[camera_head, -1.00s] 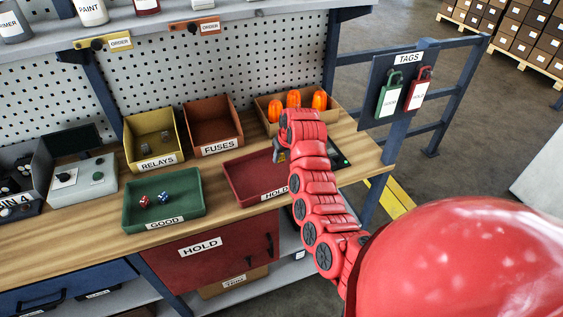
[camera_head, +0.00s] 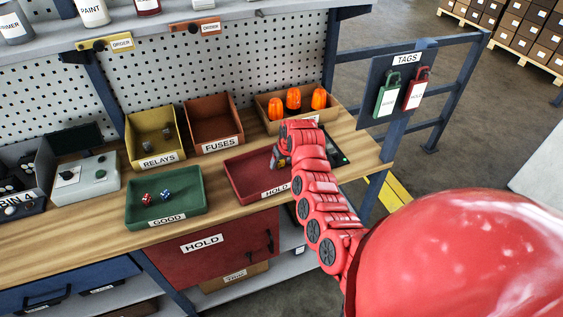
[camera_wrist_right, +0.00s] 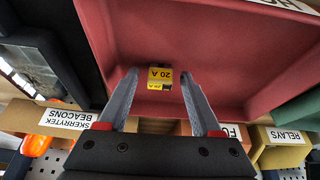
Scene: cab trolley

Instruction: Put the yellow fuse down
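The yellow fuse (camera_wrist_right: 160,78), marked 20 A, shows in the right wrist view over the floor of the red HOLD tray (camera_wrist_right: 235,75). It lies between the fingertips of my right gripper (camera_wrist_right: 158,84), with a narrow gap visible on each side. The fingers are apart and do not appear to press on it. Whether the fuse rests fully on the tray floor is hard to tell. In the head view, my right gripper (camera_head: 279,160) is low at the right part of the HOLD tray (camera_head: 245,178), and the fuse is mostly hidden there. My left gripper is not in view.
The green GOOD tray (camera_head: 180,211) holds a red and a blue piece. Behind stand the yellow RELAYS bin (camera_head: 158,159), the brown FUSES bin (camera_head: 219,145) and a bin of orange beacons (camera_head: 270,126). A dark device (camera_head: 340,158) is right of the HOLD tray.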

